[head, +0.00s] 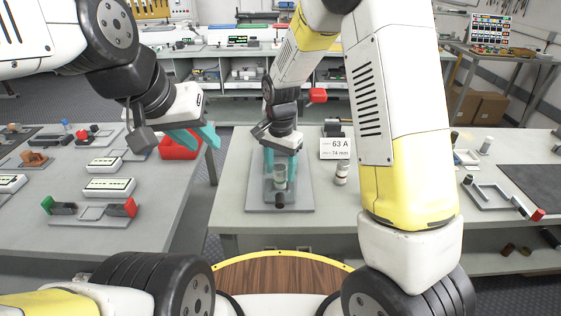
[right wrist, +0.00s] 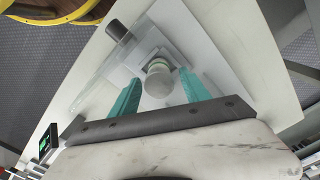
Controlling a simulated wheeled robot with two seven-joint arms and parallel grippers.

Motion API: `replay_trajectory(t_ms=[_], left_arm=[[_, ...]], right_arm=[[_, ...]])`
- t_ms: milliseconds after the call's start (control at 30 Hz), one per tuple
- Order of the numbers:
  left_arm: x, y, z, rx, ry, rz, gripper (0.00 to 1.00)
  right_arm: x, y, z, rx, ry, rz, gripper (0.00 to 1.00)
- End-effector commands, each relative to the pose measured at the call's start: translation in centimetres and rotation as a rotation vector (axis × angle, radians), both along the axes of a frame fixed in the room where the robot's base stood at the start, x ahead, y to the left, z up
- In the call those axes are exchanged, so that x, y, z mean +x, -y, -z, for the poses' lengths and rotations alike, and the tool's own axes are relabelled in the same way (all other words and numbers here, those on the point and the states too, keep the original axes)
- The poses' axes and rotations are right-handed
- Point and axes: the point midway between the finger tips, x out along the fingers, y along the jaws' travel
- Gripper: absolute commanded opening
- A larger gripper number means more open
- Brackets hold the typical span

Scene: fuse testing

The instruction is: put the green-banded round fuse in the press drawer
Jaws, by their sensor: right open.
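The round fuse (head: 280,178) stands upright at the press (head: 252,206) in the middle of the head view, with a grey body and a faint greenish band. In the right wrist view the fuse (right wrist: 159,83) shows its grey end, with a pale green ring behind it. Clear panels surround this spot, and I cannot tell how far the drawer is out. My right gripper (right wrist: 155,97) is open, its teal fingers on either side of the fuse with gaps visible.
A sign (head: 335,148) reading 63 A, 74 mm stands right of the press, with another cylindrical fuse (head: 341,175) before it. The left table holds a fixture with green and red ends (head: 92,212) and several meters. A grey fixture (head: 495,197) lies on the right table.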

Motion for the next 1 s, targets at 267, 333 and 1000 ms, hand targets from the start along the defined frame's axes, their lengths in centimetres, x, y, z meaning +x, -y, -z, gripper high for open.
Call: replay_trajectory(t_ms=[267,333,1000], left_arm=[[0.0,0.0,0.0,0.0,0.0,0.0,0.31],[0.0,0.0,0.0,0.0,0.0,0.0,0.31],[0.0,0.0,0.0,0.0,0.0,0.0,0.31]], right_arm=[[0.1,0.0,-6.2,0.002,0.003,0.0,0.55],[0.1,0.0,-7.4,0.002,0.004,0.0,0.55],[0.0,0.0,-9.5,0.0,0.0,0.0,0.55]])
